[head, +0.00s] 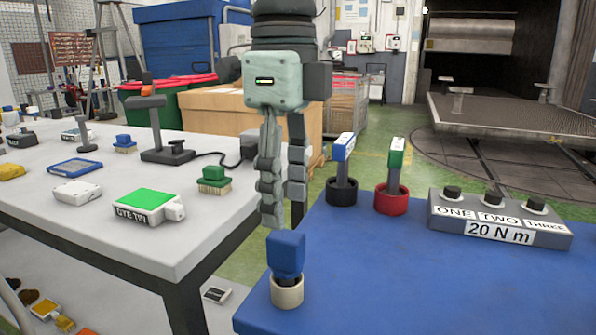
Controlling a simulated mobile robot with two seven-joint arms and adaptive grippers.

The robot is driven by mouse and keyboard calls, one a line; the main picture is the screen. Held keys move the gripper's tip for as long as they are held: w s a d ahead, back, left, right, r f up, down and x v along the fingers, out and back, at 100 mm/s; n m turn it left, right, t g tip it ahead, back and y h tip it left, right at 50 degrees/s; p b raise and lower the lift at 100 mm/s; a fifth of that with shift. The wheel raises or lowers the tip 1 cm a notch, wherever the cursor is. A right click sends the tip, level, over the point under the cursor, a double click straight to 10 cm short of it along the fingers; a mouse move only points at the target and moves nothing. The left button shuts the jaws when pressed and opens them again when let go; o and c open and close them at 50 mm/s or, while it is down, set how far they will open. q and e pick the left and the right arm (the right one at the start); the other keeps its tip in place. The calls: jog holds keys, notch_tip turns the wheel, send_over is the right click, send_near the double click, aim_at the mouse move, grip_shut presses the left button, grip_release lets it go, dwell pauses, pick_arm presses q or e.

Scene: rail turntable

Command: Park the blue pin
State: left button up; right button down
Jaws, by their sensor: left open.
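A plain blue block-headed piece (287,252) stands upright in a cream cup (287,293) at the near left corner of the blue table. A second piece with a blue and white head (344,147) stands in a black cup (341,191) farther back. I cannot tell from their look which one is called the blue pin. My left gripper (283,210) points down just above the plain blue head. Its fingers are apart and nothing shows between them. Whether a fingertip touches the head is unclear. My right gripper is not in view.
A green and white-headed piece (396,153) stands in a red cup (390,200). A grey block (500,222) with several black knobs sits at the right. The blue table (420,290) is bare in front. A white table (100,236) with tools and brushes stands left, across a gap.

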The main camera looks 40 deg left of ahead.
aim_at(286, 235)
pick_arm(q)
notch_tip(286, 235, down, 6)
jog(key=shift+f, duration=0.15)
grip_shut()
dwell(0.8)
